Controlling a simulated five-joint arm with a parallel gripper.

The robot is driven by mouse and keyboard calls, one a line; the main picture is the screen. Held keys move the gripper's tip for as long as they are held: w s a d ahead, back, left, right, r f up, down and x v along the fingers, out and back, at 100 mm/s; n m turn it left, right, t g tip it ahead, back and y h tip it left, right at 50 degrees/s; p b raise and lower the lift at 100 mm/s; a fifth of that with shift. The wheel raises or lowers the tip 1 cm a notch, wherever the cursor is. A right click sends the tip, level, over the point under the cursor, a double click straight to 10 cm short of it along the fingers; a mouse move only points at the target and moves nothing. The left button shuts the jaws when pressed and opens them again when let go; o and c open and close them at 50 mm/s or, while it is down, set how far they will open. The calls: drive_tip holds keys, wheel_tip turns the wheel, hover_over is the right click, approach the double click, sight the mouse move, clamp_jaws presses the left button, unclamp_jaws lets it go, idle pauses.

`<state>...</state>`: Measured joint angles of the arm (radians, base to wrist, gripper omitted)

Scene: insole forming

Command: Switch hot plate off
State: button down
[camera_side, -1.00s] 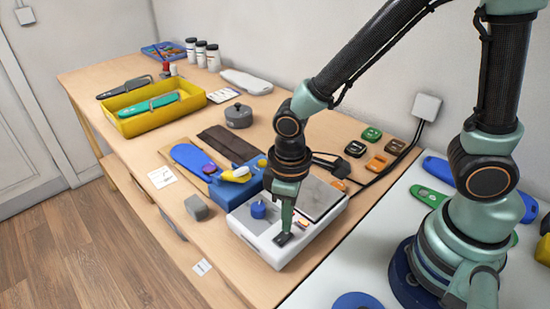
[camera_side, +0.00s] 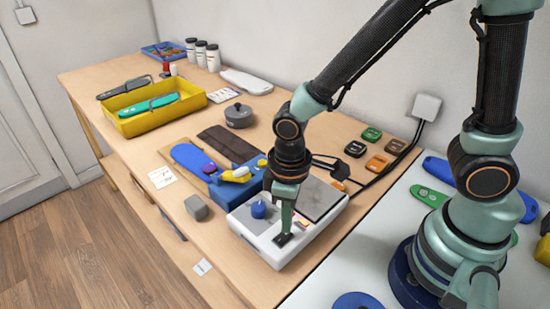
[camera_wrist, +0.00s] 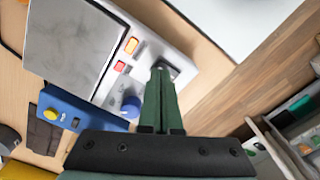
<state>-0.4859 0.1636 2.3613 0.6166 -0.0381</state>
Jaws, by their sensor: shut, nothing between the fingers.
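The hot plate (camera_side: 262,244) is a white box with a grey metal top plate (camera_side: 322,199) and a blue knob (camera_side: 258,209). The plate also fills the upper left of the wrist view (camera_wrist: 75,45). A dark rocker switch (camera_side: 282,240) sits at its front corner. My gripper (camera_side: 288,232) is shut and empty, pointing down with its tips at the switch. In the wrist view the tips (camera_wrist: 160,69) cover part of the switch (camera_wrist: 172,69); whether they touch it, and the rocker's position, I cannot tell. An orange lamp (camera_wrist: 131,45) and a red lamp (camera_wrist: 119,66) look lit.
A blue fixture with a yellow lever (camera_side: 236,174) stands left of the hot plate. A grey block (camera_side: 196,207) lies near the table's front edge.

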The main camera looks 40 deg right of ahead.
drive_tip(key=shift+f, duration=0.6)
idle(0.3)
drive_tip(key=shift+r, duration=3.5)
drive_tip(key=w+d+r+m+t, duration=0.2)
drive_tip(key=d+r+m+t, duration=0.3)
drive_tip(key=d+r, duration=0.7)
drive_tip(key=shift+d+r+m+t, duration=0.3)
drive_tip(key=shift+d+m, duration=0.2)
drive_tip(key=shift+d, duration=0.55)
